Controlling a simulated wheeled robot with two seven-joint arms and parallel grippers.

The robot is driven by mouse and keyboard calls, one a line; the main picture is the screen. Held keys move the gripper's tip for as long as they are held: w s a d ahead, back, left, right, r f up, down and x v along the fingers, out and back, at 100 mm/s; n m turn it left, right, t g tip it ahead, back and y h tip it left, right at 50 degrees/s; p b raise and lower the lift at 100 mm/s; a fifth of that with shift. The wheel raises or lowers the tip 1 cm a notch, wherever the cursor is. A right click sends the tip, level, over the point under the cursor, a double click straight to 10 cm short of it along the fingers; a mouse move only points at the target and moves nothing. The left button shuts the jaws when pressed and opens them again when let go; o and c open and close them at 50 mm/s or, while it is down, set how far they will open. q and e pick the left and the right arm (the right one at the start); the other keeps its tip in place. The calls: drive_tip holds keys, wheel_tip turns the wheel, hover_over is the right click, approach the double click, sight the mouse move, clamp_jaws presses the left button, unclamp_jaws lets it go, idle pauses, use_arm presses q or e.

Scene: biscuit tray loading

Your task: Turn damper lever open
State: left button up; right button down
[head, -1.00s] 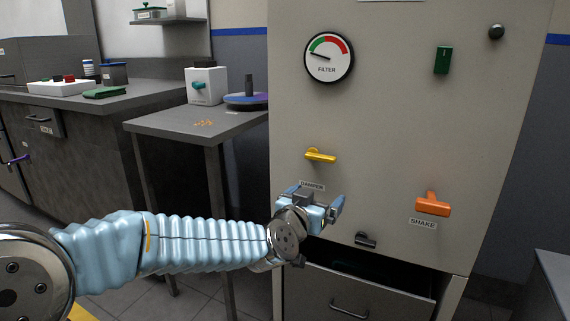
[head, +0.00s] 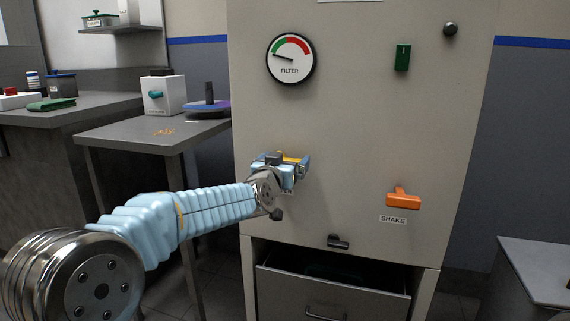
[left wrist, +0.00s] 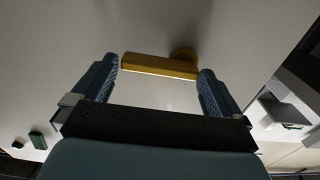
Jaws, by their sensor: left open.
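The yellow damper lever (head: 293,157) sits on the front of the grey cabinet (head: 365,130), mostly hidden behind my left gripper in the head view. In the left wrist view the lever (left wrist: 158,67) lies almost level across the picture, its round pivot towards the right. My left gripper (head: 284,165) is at the lever, and in the left wrist view its two fingers (left wrist: 158,82) stand apart with the lever across the gap near the tips. I cannot tell whether they touch it. The label below the lever is mostly covered. My right gripper is not in view.
An orange shake handle (head: 403,199) is to the right on the cabinet. A filter gauge (head: 290,58), a green switch (head: 402,57) and a dark knob (head: 450,29) are above. An open drawer (head: 333,286) is below. A grey side table (head: 140,131) stands at left.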

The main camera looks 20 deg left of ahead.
use_arm(q)
drive_tip(key=shift+w, duration=0.25)
drive_tip(key=c, duration=1.2)
drive_tip(key=shift+c, duration=0.2)
